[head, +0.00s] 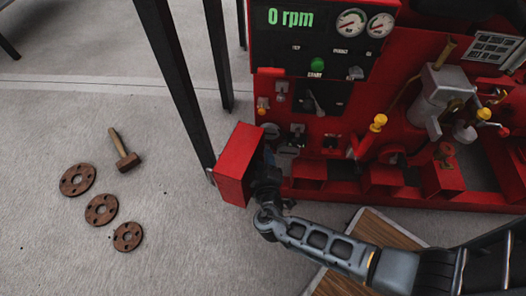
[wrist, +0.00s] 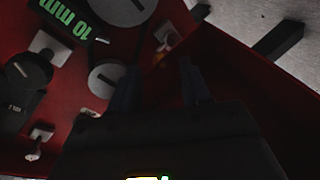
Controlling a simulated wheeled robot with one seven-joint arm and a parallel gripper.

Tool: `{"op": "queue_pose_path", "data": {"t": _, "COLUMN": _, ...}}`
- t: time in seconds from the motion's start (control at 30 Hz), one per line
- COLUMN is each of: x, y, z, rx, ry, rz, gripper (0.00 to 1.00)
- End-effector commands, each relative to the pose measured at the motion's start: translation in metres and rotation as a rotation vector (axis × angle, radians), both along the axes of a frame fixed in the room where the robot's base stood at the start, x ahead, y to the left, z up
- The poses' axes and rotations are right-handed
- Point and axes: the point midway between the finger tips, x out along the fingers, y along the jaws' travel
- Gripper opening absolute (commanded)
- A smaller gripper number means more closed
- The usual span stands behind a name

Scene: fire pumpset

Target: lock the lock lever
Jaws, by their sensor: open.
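My gripper (head: 268,162) is low at the front of the red pumpset panel, partly hidden by my own wrist and the red side box. In the wrist view my gripper (wrist: 160,82) shows two dark fingers apart, with nothing visible held between them. A small lever on a pale plate (wrist: 165,36), with a reddish-yellow tip, lies just beyond the fingertips; I cannot tell whether they touch it. No label marks the lock lever, so I cannot tell for certain which lever it is.
The red side box (head: 238,165) stands close left of my gripper. A yellow-knobbed lever (head: 378,122) sticks out to the right. A mallet (head: 124,150) and brown discs (head: 102,209) lie on the floor.

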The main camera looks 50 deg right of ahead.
Motion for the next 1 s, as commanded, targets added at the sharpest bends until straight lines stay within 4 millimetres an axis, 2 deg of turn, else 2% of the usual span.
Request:
{"op": "queue_pose_path", "data": {"t": 0.1, "x": -0.012, "y": 0.012, "z": 0.006, "rx": 0.001, "ry": 0.001, "rz": 0.002, "gripper": 0.47}}
{"op": "queue_pose_path", "data": {"t": 0.3, "x": -0.021, "y": 0.022, "z": 0.009, "rx": 0.0, "ry": 0.0, "rz": 0.0, "gripper": 0.47}}
{"op": "queue_pose_path", "data": {"t": 0.87, "x": -0.022, "y": 0.022, "z": 0.008, "rx": -0.001, "ry": 0.0, "rz": -0.001, "gripper": 0.47}}
{"op": "queue_pose_path", "data": {"t": 1.0, "x": -0.031, "y": 0.021, "z": 0.004, "rx": 0.021, "ry": 0.018, "rz": 0.004, "gripper": 0.47}}
